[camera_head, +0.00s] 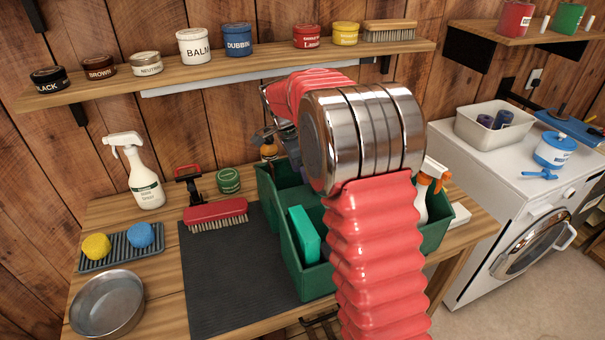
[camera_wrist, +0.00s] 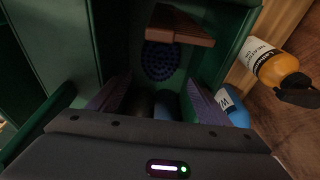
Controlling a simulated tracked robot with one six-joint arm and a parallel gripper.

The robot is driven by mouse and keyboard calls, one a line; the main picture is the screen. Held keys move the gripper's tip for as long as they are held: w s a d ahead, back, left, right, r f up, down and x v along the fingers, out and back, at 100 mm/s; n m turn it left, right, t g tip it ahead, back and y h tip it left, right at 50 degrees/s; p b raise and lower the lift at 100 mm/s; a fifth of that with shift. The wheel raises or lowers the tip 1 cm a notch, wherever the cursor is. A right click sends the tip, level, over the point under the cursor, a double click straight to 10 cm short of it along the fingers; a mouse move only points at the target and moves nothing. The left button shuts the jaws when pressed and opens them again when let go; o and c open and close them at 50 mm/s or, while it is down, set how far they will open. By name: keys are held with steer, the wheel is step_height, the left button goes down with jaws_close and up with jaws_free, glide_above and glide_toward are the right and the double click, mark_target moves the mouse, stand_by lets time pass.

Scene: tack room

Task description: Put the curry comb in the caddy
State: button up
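The green caddy (camera_head: 318,284) stands on the bench, partly hidden behind my arm; its green walls (camera_wrist: 72,45) fill much of the wrist view. A dark blue oval with rows of nubs, apparently the curry comb (camera_wrist: 160,62), is inside a caddy compartment, below a brown block (camera_wrist: 180,24). I cannot tell whether it touches the floor or a wall. My gripper (camera_wrist: 159,82) is over that compartment with its two purplish fingers spread wide. The comb shows beyond the fingertips, with nothing visibly gripped. In the head view the gripper is mostly hidden behind my arm.
A teal block (camera_head: 304,235) and an orange-trigger spray bottle (camera_head: 430,185) stand in the caddy. An amber bottle (camera_wrist: 275,65) is just outside it. A red brush (camera_head: 216,213) lies on the dark mat (camera_head: 225,275), which has free room. The shelf (camera_head: 120,83) overhangs behind.

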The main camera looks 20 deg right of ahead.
steer(key=o, duration=0.3)
steer(key=v, duration=1.3)
steer(key=shift+r, duration=0.35)
steer(key=s+a+r+n+t, duration=0.1)
steer(key=s+r+n+t, duration=0.1)
steer(key=s+r+n, duration=0.3)
steer(key=s+a+f+n+t+y, duration=0.1)
steer(key=s+n, duration=0.3)
steer(key=s, duration=0.5)
steer(key=s+a+f+n+t, duration=0.1)
steer(key=s+a+f+n, duration=0.3)
steer(key=s, duration=0.5)
steer(key=s+a+f+n+t+y, duration=0.1)
steer(key=s+a+f+n, duration=0.1)
steer(key=s+n, duration=0.3)
steer(key=s+f, duration=0.1)
steer(key=s, duration=0.3)
steer(key=shift+s+f+y, duration=0.2)
steer(key=shift+s+y, duration=0.1)
steer(key=shift+s, duration=0.05)
